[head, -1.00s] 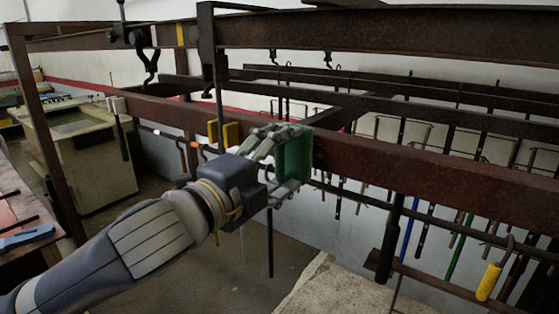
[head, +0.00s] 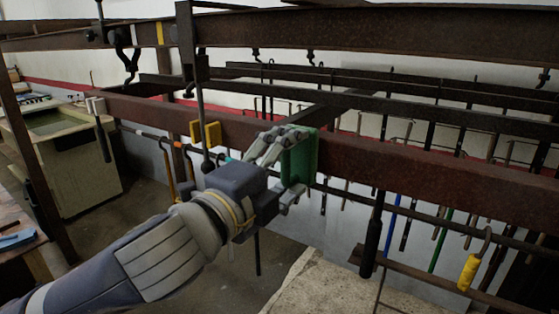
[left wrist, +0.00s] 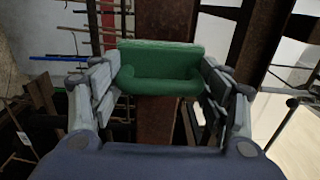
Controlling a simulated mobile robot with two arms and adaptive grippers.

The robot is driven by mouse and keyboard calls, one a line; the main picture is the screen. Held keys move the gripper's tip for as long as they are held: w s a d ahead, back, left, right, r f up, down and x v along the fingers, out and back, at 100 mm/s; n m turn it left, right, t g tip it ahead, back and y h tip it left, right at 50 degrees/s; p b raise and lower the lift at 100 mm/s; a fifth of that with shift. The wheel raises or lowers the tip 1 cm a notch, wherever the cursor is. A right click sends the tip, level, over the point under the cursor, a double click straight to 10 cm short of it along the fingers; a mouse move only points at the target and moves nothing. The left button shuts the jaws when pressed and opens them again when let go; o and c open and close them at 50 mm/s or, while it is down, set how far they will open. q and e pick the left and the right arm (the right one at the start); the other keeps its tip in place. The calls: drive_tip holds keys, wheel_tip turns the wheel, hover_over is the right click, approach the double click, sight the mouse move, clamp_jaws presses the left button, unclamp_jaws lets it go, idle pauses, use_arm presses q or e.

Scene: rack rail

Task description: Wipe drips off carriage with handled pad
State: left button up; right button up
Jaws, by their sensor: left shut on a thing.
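The green handled pad (head: 301,158) is in my left gripper (head: 280,166), in front of the long rust-brown beam (head: 420,178). In the left wrist view the green pad (left wrist: 160,62) spans between the two fingers, which are shut on its handle side. The beam (left wrist: 163,25) runs behind the pad; I cannot tell whether the pad touches it. No part is plainly marked as the carriage; a dark upright bracket (head: 186,45) stands on the upper rail, left of my gripper. I cannot make out drips. My right gripper is not in view.
Yellow blocks (head: 205,133) sit at the beam just left of my gripper, beside a hanging dark rod. Several hooks and rods hang below and behind the beam, including a yellow-handled hook (head: 468,272). A beige tank (head: 80,165) stands at left. Bare floor shows below.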

use_arm(q)
drive_tip(key=shift+w, duration=0.1)
drive_tip(key=w+a, duration=0.2)
drive_tip(key=a, duration=0.1)
drive_tip(key=shift+w+a+p, duration=0.1)
drive_tip(key=shift+w+p, duration=0.1)
drive_tip(key=shift+p, duration=0.2)
drive_tip(key=v, duration=0.5)
drive_tip(key=shift+s+a, duration=0.25)
drive_tip(key=shift+s, duration=0.05)
drive_tip(key=shift+s, duration=0.1)
idle(0.4)
